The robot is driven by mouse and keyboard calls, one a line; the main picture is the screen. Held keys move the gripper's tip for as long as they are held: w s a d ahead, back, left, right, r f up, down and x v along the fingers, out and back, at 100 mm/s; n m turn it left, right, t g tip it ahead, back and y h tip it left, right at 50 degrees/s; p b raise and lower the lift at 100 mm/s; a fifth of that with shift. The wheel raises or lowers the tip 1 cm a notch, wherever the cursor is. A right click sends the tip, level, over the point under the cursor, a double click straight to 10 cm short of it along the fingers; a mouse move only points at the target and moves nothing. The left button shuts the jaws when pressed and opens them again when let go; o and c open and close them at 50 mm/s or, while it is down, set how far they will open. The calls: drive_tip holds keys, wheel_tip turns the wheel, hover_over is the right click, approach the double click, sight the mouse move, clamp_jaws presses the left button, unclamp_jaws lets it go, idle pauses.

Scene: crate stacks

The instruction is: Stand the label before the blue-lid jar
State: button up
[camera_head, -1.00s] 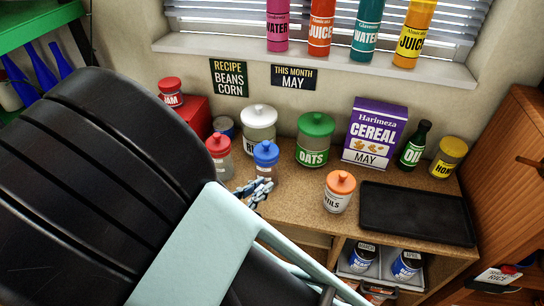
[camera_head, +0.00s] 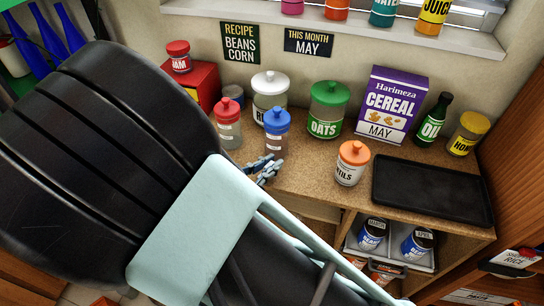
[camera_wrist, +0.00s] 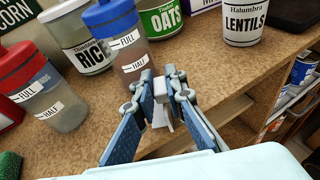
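The blue-lid jar (camera_head: 277,132) is a clear jar with brown contents, upright on the wooden counter. In the wrist view the jar (camera_wrist: 120,48) shows FULL and HALF marks and stands just beyond and left of my gripper. My gripper (camera_head: 264,166) is low at the counter's front edge, in front of this jar and apart from it. In the wrist view my gripper (camera_wrist: 160,88) has its fingers close together around a small pale piece (camera_wrist: 161,117), which looks like the label. Its face is turned away and cannot be read.
A red-lid jar (camera_head: 228,128) stands left of the blue-lid jar, with the rice jar (camera_head: 269,90) behind. The oats jar (camera_head: 328,112) and lentils jar (camera_head: 351,166) stand to the right. A black tray (camera_head: 432,190) lies further right. An open shelf is below.

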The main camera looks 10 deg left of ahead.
drive_tip(key=o, duration=0.4)
drive_tip(key=shift+c, duration=0.2)
drive_tip(key=shift+s+a+r, duration=0.1)
drive_tip(key=shift+s+r, duration=0.05)
drive_tip(key=shift+r, duration=0.05)
drive_tip(key=v, duration=1.1)
drive_tip(key=shift+s+a, duration=0.2)
drive_tip(key=shift+s, duration=0.05)
drive_tip(key=shift+r, duration=0.1)
